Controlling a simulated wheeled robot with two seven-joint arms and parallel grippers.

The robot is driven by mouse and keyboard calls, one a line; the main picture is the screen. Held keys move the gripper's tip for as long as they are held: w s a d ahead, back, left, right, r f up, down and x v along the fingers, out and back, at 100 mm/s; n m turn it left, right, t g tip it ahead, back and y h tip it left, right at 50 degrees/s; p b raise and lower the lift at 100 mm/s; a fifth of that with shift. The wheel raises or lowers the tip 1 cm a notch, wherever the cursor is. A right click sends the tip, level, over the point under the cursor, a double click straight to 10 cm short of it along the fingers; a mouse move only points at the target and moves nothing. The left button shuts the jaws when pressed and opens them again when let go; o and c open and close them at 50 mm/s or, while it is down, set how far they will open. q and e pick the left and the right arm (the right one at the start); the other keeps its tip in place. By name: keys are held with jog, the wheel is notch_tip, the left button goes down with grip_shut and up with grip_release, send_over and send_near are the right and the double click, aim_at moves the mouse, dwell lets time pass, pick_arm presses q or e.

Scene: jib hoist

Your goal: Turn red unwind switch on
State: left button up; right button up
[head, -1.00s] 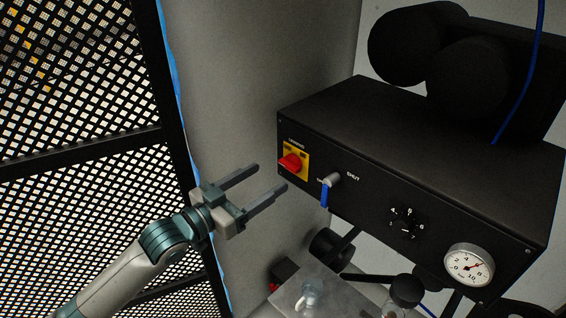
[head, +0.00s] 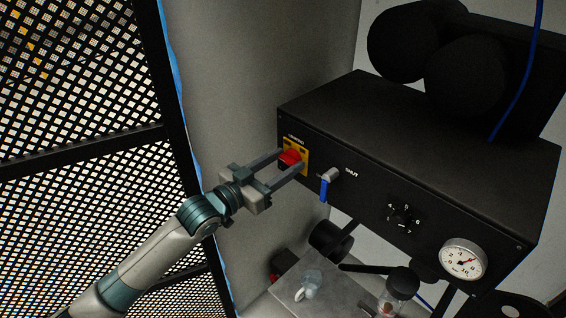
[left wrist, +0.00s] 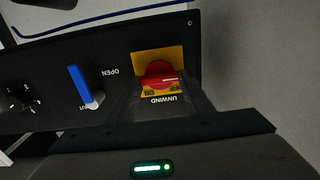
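The red unwind switch (head: 291,157) is a round red knob on a yellow plate (head: 304,169), at the left end of the black control box. It shows in the left wrist view (left wrist: 158,73) with a pale line on its face, above the word UNWIND, which appears upside down. My left gripper (head: 292,160) is at the switch, one finger on each side of the knob. The fingers look spread with the knob between them; firm contact cannot be made out. The fingers partly hide the plate. My right gripper is not in view.
A blue-handled valve (head: 325,186) sits just right of the switch on the black box (head: 400,130). A numbered dial (head: 404,217) and a white gauge (head: 463,261) are further right. A mesh fence (head: 80,150) stands at the left. A small table (head: 335,290) is below.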

pick_arm(q)
jog(key=shift+c, duration=1.4)
jog(key=shift+m, duration=0.5)
jog(key=m, duration=0.3)
jog(key=shift+m, duration=0.3)
jog(key=m, duration=0.4)
jog(key=shift+s+d+m, duration=0.1)
jog(key=shift+m, duration=0.2)
jog(key=m+p, duration=0.1)
jog(key=m, duration=0.3)
jog(key=shift+f, duration=0.1)
jog(key=m+p, duration=0.1)
jog(key=m, duration=0.3)
jog(key=shift+f+m, duration=0.15)
jog(key=shift+m, duration=0.15)
jog(key=shift+s, duration=0.1)
